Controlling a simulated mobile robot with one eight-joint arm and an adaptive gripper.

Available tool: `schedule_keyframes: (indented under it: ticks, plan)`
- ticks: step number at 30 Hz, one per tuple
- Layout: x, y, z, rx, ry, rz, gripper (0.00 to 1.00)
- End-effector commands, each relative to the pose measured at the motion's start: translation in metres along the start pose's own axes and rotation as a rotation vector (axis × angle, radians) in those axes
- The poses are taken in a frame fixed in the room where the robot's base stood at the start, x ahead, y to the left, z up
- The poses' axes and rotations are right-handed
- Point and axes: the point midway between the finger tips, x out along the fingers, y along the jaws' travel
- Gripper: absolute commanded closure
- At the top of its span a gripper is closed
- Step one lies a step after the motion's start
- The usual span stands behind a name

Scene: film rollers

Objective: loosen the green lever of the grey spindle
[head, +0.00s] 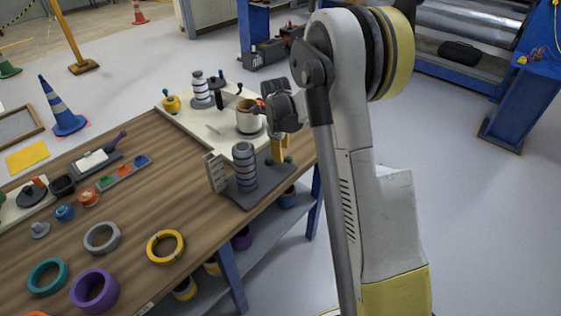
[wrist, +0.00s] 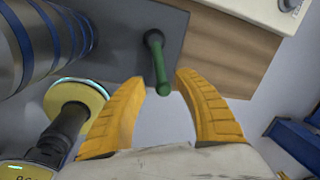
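The grey spindle (head: 243,167) stands on a dark grey plate at the table's right edge; it carries a ribbed grey cylinder with blue bands. In the wrist view the banded cylinder (wrist: 42,45) fills the upper left. The green lever (wrist: 158,65) rises from the dark plate, its free end pointing toward my gripper. In the head view a small green tip of the lever (head: 288,158) shows by the yellow fingers. My gripper (wrist: 161,82) is open, with one finger on each side of the lever's end and visible gaps on both sides.
A slotted beige upright (head: 215,172) stands left of the spindle. Behind it, a pale board (head: 205,130) holds another banded roller and a cup-like part. Coloured rings (head: 95,290) lie at the table's front.

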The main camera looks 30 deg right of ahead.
Motion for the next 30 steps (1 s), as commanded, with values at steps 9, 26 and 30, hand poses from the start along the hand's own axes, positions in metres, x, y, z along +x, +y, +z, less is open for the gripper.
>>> schedule_keyframes:
  ticks: [9, 26, 30]
  plan:
    - [0.049, 0.000, 0.000, -0.001, -0.001, 0.000, 0.62]
    - [0.053, 0.000, 0.000, -0.002, -0.001, 0.000, 1.00]
    - [0.053, 0.000, 0.000, -0.003, -0.001, 0.000, 1.00]
